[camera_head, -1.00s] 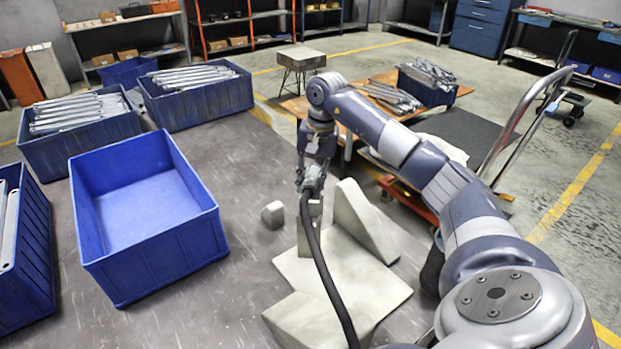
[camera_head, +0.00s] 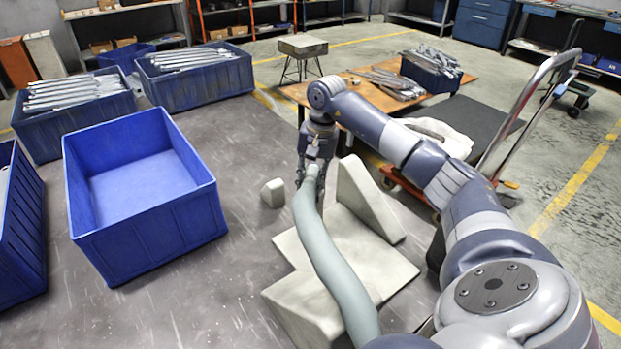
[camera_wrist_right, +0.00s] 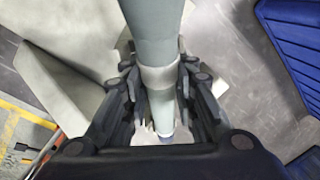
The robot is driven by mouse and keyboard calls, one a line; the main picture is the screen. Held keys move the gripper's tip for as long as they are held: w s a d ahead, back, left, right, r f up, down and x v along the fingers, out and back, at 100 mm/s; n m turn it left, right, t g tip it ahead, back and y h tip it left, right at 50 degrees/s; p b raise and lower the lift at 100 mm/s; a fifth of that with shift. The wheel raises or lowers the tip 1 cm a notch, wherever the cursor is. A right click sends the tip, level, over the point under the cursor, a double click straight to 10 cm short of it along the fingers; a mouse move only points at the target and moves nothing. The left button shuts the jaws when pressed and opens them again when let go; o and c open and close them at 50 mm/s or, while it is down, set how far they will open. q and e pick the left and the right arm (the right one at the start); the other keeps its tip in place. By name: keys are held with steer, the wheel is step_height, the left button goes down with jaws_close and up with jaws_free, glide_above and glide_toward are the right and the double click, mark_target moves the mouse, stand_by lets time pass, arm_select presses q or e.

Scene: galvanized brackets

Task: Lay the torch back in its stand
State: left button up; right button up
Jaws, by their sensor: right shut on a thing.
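The torch (camera_head: 335,262) shows as a thick grey-green tube, curving from my right gripper (camera_head: 311,178) to the bottom of the head view. My right gripper is shut on the torch. In the right wrist view the torch (camera_wrist_right: 155,30) runs between the fingers of the right gripper (camera_wrist_right: 160,95), with a pale collar at the grip. The pale stand (camera_head: 365,250) has a flat plate, an upright triangular wall and a sloped front block. The torch passes over its left part and hides some of it; I cannot tell whether they touch. My left gripper is not in view.
An empty blue crate (camera_head: 150,245) stands left on the dark table. Crates of metal brackets (camera_head: 198,84) stand behind it. A small pale block (camera_head: 273,193) lies left of the stand. Bare table (camera_head: 235,275) lies between the crate and stand. A trolley handle (camera_head: 525,105) rises at right.

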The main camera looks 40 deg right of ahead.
steer(key=shift+s+d+f, duration=0.15)
steer(key=shift+s+f, duration=0.1)
steer(key=shift+f, duration=0.4)
steer(key=o, duration=1.1)
steer(key=shift+d+f, duration=0.1)
steer(key=shift+o, duration=0.2)
steer(key=shift+d+r, duration=0.1)
steer(key=shift+r, duration=0.45)
step_height(320, 180, up, 11)
steer(key=shift+s+d, duration=0.3)
steer(key=shift+s, duration=0.15)
